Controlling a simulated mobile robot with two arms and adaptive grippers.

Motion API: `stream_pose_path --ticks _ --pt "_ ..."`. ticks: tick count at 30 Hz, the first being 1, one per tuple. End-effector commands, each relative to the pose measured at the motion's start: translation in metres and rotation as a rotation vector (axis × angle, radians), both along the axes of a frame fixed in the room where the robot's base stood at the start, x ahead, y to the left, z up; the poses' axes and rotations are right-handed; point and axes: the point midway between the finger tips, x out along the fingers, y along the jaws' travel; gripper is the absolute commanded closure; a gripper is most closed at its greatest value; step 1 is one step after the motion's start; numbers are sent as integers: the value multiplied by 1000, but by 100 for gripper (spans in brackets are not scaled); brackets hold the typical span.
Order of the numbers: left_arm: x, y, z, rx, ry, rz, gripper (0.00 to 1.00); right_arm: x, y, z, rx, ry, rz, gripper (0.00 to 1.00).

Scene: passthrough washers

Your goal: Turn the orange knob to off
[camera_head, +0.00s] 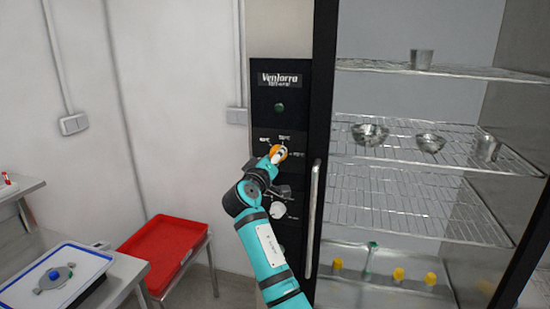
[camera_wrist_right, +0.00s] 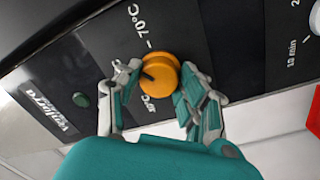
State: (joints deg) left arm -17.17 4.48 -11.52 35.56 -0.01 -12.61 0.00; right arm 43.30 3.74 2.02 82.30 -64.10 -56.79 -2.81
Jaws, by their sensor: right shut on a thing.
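The orange knob (camera_head: 279,152) sits on the black control panel (camera_head: 262,110) of the washer. In the right wrist view the knob (camera_wrist_right: 163,68) has a dark pointer mark on its face, toward the picture's left. Temperature labels stand around it, one reading 70°C. My right gripper (camera_wrist_right: 158,80) has one finger on each side of the knob and is shut on it. In the head view my right gripper (camera_head: 269,166) reaches the panel from below and partly covers the knob and its labels. My left gripper is in neither view.
A white knob (camera_head: 277,210) sits lower on the panel, close to my arm. A green button (camera_head: 280,107) is above. The glass door's handle (camera_head: 313,215) stands out just right of my arm. A red tray (camera_head: 163,250) is at lower left.

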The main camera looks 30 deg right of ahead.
Motion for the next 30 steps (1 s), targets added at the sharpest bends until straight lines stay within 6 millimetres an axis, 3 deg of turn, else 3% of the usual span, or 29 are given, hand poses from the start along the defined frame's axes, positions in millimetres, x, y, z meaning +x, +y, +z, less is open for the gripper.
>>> stream_pose_path --ticks 18,30 --pt "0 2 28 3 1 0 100 -1 -2 7 -387 440 -2 93" --pt "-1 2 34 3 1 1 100 -2 -2 7 -635 727 -6 93"
